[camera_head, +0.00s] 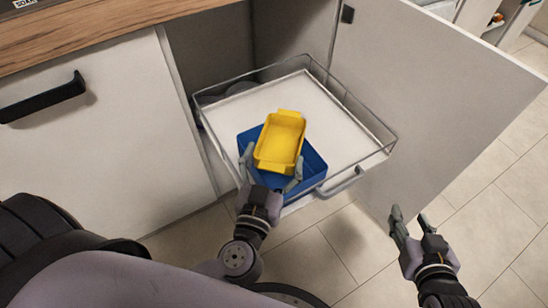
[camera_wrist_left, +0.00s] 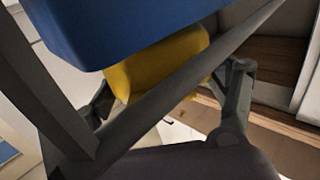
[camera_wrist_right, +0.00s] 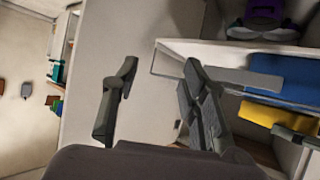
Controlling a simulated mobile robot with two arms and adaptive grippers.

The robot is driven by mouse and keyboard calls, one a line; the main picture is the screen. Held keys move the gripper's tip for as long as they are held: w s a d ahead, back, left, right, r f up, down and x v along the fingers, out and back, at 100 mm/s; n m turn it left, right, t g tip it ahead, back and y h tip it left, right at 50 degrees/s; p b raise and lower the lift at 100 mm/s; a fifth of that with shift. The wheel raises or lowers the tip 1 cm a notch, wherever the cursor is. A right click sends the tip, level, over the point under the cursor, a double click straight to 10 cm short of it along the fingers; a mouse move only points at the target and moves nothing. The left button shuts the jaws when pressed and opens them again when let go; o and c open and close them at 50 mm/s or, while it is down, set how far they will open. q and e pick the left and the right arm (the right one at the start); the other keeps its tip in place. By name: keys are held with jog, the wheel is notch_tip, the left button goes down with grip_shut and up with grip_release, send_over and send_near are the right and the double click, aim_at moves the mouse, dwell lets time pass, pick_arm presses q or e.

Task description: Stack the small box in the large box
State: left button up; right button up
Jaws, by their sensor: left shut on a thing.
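The small yellow box (camera_head: 280,140) is between the fingers of my left gripper (camera_head: 269,172), which is shut on it. It is over the large blue box (camera_head: 312,172), turned at an angle to it. The blue box is in the pulled-out wire drawer, near its front. In the right wrist view the yellow box (camera_wrist_right: 268,115) shows beside the blue box (camera_wrist_right: 282,72), mostly clear of its rim. The left wrist view shows the yellow box (camera_wrist_left: 160,65) and blue box (camera_wrist_left: 120,25) close together; contact is unclear. My right gripper (camera_head: 411,217) is open and empty, right of the drawer.
The drawer's white base (camera_head: 335,120) is free behind and right of the boxes. An open cabinet door (camera_head: 430,90) stands on the right. A closed cabinet front (camera_head: 100,120) is on the left.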

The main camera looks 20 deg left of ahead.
pick_arm(q)
jog(key=shift+f, duration=0.1)
pick_arm(e)
jog(key=shift+s, duration=0.1)
pick_arm(q)
jog(key=shift+f, duration=0.25)
jog(key=o, duration=1.2)
jog(key=shift+c, duration=0.2)
pick_arm(e)
jog(key=shift+s+d+f+g, duration=0.2)
jog(key=shift+s+f+g, duration=0.1)
jog(key=shift+f, duration=0.15)
pick_arm(q)
jog(key=shift+r, duration=0.15)
jog(key=shift+s+r, duration=0.1)
jog(key=shift+r, duration=0.15)
jog(key=s+d+p, duration=0.1)
jog(key=s+p, duration=0.1)
jog(key=s, duration=0.9)
jog(key=shift+s+d, duration=0.2)
jog(key=shift+s, duration=0.2)
pick_arm(e)
jog(key=s+d+f+g+h, duration=0.1)
jog(key=s+d+f+g, duration=0.1)
jog(key=s+f+g, duration=0.3)
jog(key=shift+s+d, duration=0.35)
jog(key=shift+s, duration=0.9)
